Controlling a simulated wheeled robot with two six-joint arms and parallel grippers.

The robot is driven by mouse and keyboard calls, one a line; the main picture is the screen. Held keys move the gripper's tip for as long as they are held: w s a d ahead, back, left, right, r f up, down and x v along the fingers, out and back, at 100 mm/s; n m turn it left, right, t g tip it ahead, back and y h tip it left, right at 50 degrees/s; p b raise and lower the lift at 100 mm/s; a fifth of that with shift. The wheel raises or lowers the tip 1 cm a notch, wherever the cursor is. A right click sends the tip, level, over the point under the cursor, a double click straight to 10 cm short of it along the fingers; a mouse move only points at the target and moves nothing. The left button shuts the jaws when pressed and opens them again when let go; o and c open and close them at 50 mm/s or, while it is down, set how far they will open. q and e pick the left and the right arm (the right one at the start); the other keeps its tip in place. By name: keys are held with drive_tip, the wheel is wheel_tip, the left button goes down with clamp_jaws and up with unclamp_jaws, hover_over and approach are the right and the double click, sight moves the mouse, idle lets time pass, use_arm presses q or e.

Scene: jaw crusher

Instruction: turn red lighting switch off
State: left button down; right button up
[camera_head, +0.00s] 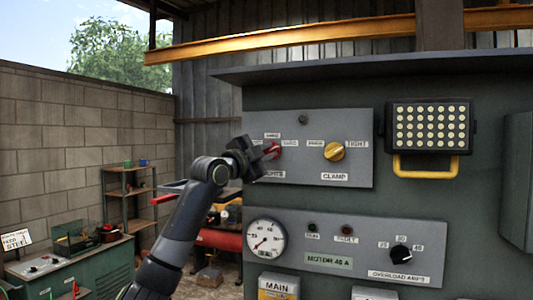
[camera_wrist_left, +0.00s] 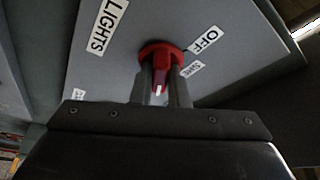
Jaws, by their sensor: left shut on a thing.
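The red lighting switch (camera_head: 275,149) is a rotary knob at the left of the upper grey panel (camera_head: 356,118), partly hidden by my gripper. My left gripper (camera_head: 264,152) reaches it from the left, with its fingers shut on the knob. In the left wrist view the red knob (camera_wrist_left: 162,52) sits between the two fingers (camera_wrist_left: 162,88), with a white mark on its handle. The label LIGHTS (camera_wrist_left: 107,26) is to its upper left and the label OFF (camera_wrist_left: 204,39) is to its right. My right gripper is not in view.
A yellow knob (camera_head: 334,151) marked CLAMP is to the right on the same panel. A lamp (camera_head: 431,126) with a yellow handle hangs further right. Below are a gauge (camera_head: 266,239) and a black overload knob (camera_head: 401,253). A green cabinet (camera_head: 75,272) stands at the lower left.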

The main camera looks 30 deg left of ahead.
use_arm(q)
drive_tip(key=shift+f, duration=0.1)
drive_tip(key=shift+w+d+n+g+y+b, duration=0.15)
drive_tip(key=shift+n+g+y+b, duration=0.35)
drive_tip(key=shift+n+y+b, duration=3.45)
drive_tip(key=shift+s+d+n+g+y+b, duration=0.1)
drive_tip(key=shift+n+g+y+b, duration=0.9)
drive_tip(key=shift+n, duration=5.85)
drive_tip(key=shift+w+d+n+y+b, duration=0.15)
drive_tip(key=shift+n+y+b, duration=1.5)
drive_tip(key=shift+n+b, duration=2.7)
drive_tip(key=shift+n+p, duration=1.1)
drive_tip(key=shift+n, duration=0.15)
drive_tip(key=c, duration=1.4)
unclamp_jaws()
drive_tip(key=shift+s, duration=0.1)
